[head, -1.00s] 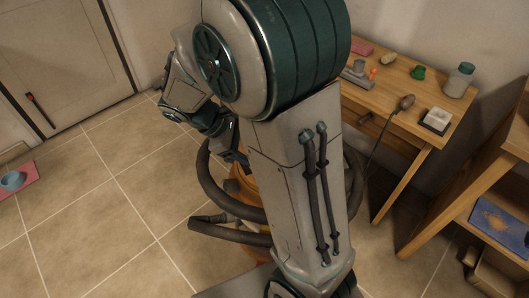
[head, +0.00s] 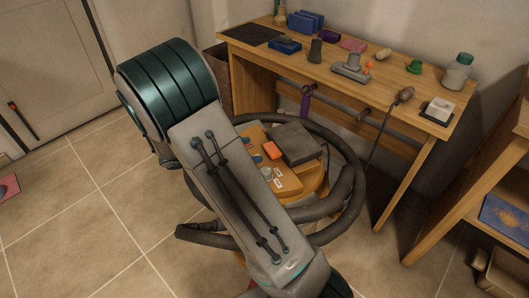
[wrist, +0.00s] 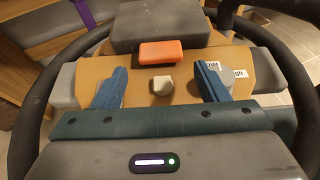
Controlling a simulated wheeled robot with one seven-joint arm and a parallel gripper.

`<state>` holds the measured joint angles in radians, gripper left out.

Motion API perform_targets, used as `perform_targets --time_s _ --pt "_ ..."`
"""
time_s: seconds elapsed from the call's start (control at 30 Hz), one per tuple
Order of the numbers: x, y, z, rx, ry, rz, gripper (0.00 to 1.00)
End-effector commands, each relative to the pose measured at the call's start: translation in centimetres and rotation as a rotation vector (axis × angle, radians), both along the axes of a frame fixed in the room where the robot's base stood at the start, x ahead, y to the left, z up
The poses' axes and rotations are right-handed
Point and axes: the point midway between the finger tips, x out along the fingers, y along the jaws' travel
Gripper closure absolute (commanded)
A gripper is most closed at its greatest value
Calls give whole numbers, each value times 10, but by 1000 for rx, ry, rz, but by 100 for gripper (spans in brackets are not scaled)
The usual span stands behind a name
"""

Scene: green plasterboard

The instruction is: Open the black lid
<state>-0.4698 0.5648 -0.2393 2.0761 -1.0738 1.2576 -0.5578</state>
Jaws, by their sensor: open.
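The black lid (head: 302,143) is a dark grey, box-like piece on top of an orange-yellow machine (head: 317,190). It lies flat and looks closed. In the wrist view the lid (wrist: 165,22) is at the top, with an orange block (wrist: 160,52) at its near edge; this block also shows in the head view (head: 272,150). My gripper (wrist: 162,72) is open, its two blue fingers apart, above the tan top near the orange block. A small pale knob (wrist: 162,85) shows between the fingers. Nothing is held. My arm hides most of the gripper in the head view.
A thick dark hose (head: 352,190) loops around the machine. A wooden workbench (head: 400,100) with tools and small items stands behind. A wooden shelf (head: 480,180) is at right. The tiled floor (head: 100,210) at left is mostly clear.

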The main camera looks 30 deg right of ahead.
Motion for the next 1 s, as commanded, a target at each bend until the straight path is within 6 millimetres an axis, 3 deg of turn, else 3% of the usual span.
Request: perform_targets --time_s 0.1,0.3,0.73,0.9,1.0 --pt "-1 -23 -12 1 1 -3 33" --pt "-1 -48 -21 1 0 -2 33" --pt "0 -57 -23 2 0 -1 33" --pt "0 -57 -24 2 -1 -1 80" --pt "0 -57 -23 3 -1 -1 83"
